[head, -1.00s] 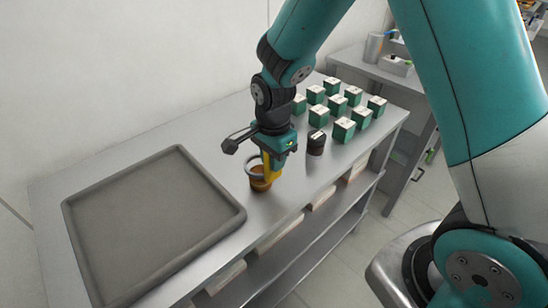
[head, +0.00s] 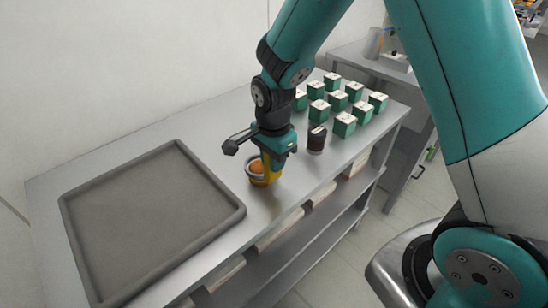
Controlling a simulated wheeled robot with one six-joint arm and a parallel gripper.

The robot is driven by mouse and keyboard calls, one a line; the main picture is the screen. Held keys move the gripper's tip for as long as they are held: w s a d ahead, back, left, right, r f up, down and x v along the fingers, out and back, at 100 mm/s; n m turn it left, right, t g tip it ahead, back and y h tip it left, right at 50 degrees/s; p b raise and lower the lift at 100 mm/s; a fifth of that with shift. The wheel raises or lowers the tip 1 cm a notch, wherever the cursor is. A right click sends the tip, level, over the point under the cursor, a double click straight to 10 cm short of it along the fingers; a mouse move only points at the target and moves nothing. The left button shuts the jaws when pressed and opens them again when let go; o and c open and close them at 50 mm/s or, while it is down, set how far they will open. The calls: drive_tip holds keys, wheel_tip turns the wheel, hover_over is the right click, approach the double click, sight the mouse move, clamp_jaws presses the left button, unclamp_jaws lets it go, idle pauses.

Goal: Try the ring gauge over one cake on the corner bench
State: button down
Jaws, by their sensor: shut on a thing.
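A small brown cake (head: 258,167) stands upright on the grey metal bench (head: 215,135), to the right of the tray. The grey ring gauge (head: 249,174) is around the cake's upper part. My gripper (head: 271,172), with yellow fingers, is shut on the ring gauge at its right side, low over the bench. The fingers hide part of the cake and the ring. I cannot tell whether the ring touches the cake.
A large grey tray (head: 66,205) lies empty on the left of the bench. Several green boxes with white tops (head: 344,124) stand at the far right. A dark jar (head: 316,140) stands between them and my gripper. A lower shelf (head: 300,245) runs below.

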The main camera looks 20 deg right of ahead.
drive_tip(key=shift+f+b, duration=1.4)
drive_tip(key=shift+f, duration=0.85)
drive_tip(key=shift+r, duration=0.15)
idle(0.8)
drive_tip(key=shift+r+p, duration=4.2)
drive_tip(key=shift+r, duration=0.65)
drive_tip(key=shift+d, duration=0.1)
